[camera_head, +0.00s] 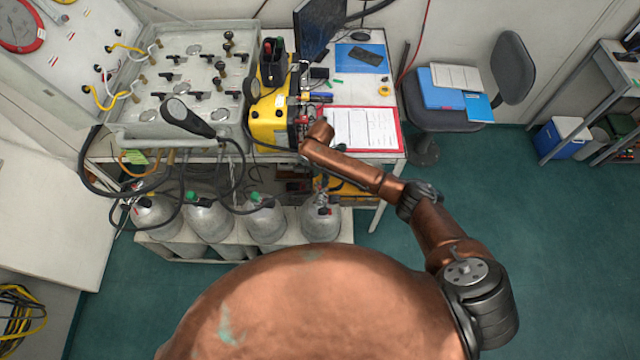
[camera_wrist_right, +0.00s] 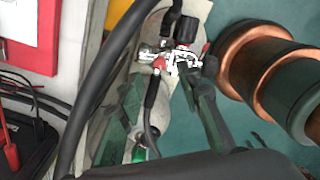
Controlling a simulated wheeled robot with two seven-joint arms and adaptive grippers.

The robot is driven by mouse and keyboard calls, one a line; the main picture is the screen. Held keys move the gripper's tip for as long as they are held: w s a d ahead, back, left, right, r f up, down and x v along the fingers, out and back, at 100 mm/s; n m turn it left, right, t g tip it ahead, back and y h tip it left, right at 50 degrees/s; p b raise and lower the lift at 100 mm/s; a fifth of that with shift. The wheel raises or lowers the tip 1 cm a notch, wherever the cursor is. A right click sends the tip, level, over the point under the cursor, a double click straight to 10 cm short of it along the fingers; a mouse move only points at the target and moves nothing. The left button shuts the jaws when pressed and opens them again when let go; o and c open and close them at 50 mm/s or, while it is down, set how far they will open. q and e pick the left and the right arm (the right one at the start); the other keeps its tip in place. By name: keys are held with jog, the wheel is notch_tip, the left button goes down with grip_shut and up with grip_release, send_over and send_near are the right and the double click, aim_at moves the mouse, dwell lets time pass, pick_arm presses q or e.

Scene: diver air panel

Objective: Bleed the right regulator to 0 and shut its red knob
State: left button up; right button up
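My right arm reaches from the lower right to the equipment table in the head view. Its gripper is mostly hidden there. In the right wrist view the right gripper (camera_wrist_right: 162,82) shows two greenish fingers spread apart. A chrome regulator (camera_wrist_right: 180,58) with a black knob (camera_wrist_right: 187,29) and a red knob (camera_wrist_right: 159,63) lies just beyond and between the fingertips. I see no clear grip on it. In the head view the rightmost grey cylinder (camera_head: 320,225) has fittings (camera_head: 321,199) on top, partly covered by dark hoses. No pressure reading is legible. My left gripper is out of view.
A black hose (camera_wrist_right: 98,85) crosses close beside the left finger. Other grey cylinders (camera_head: 266,224) stand left in a white rack (camera_head: 345,225). A yellow case (camera_head: 272,122) and a red clipboard (camera_head: 398,136) are on the table above. The green floor (camera_head: 560,230) is open at right.

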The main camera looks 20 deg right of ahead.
aim_at(320, 187)
jog(key=shift+f, duration=2.65)
jog(key=shift+c, duration=0.5)
grip_shut()
